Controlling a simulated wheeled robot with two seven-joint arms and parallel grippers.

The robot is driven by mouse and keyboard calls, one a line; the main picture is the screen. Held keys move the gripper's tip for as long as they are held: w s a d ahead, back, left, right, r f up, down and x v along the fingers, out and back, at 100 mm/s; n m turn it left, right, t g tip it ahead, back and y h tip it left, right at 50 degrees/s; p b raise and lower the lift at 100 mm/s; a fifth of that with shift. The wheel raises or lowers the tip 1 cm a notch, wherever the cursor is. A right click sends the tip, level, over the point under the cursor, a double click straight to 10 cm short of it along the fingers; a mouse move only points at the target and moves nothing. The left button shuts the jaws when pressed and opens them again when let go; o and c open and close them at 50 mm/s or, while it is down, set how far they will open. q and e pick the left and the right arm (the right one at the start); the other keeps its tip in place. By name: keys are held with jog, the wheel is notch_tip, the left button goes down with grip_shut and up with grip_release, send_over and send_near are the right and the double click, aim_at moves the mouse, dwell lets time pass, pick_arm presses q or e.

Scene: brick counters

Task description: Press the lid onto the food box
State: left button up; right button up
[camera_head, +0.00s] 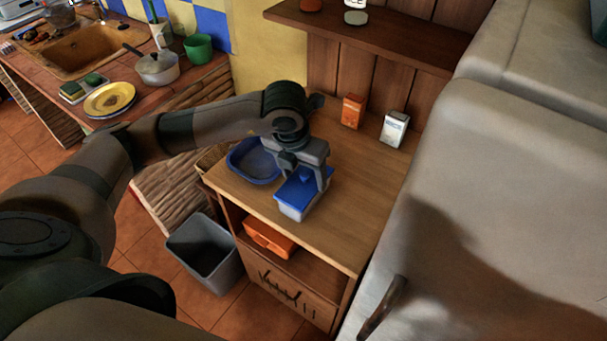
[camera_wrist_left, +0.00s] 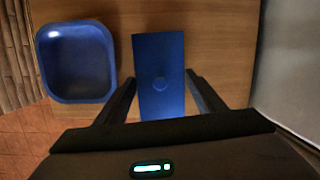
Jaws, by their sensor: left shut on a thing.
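The blue lid (camera_head: 296,194) lies over the top of the pale food box (camera_head: 293,212) on the wooden counter. Whether it is fully seated cannot be told. My left gripper (camera_head: 303,183) points down over the lid, with one finger along each side. In the left wrist view, the lid (camera_wrist_left: 158,62) lies between the fingertips (camera_wrist_left: 161,76), which meet its edges; a small round knob shows on its top. The box is hidden beneath the lid there. My right gripper is not in view.
An empty-looking blue tub (camera_head: 237,166) stands close left of the box. An orange carton (camera_head: 352,111) and a white carton (camera_head: 394,129) stand at the back wall. A grey bin (camera_head: 206,256) is on the floor. The pale fridge (camera_head: 500,190) bounds the right side.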

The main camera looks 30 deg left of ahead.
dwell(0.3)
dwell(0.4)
pick_arm(q)
jog(key=o, duration=1.6)
jog(key=shift+c, duration=0.2)
jog(key=shift+r, duration=0.1)
jog(key=shift+w+p+v, duration=0.25)
jog(key=shift+p+v, duration=0.25)
jog(key=shift+v, duration=0.6)
jog(key=shift+w+p+v, duration=0.25)
jog(key=shift+p+v, duration=0.2)
jog(key=shift+v, duration=0.65)
jog(key=shift+w+p+v, duration=0.25)
jog(key=shift+p+v, duration=0.25)
jog(key=shift+v, duration=0.6)
jog(key=shift+d+r, duration=0.1)
jog(key=shift+r, duration=0.1)
grip_shut()
jog(key=shift+s+b+x, duration=0.2)
jog(key=shift+b+x, duration=0.8)
jog(key=shift+s+b+x, duration=0.25)
jog(key=shift+b+x, duration=0.7)
jog(key=shift+b, duration=0.05)
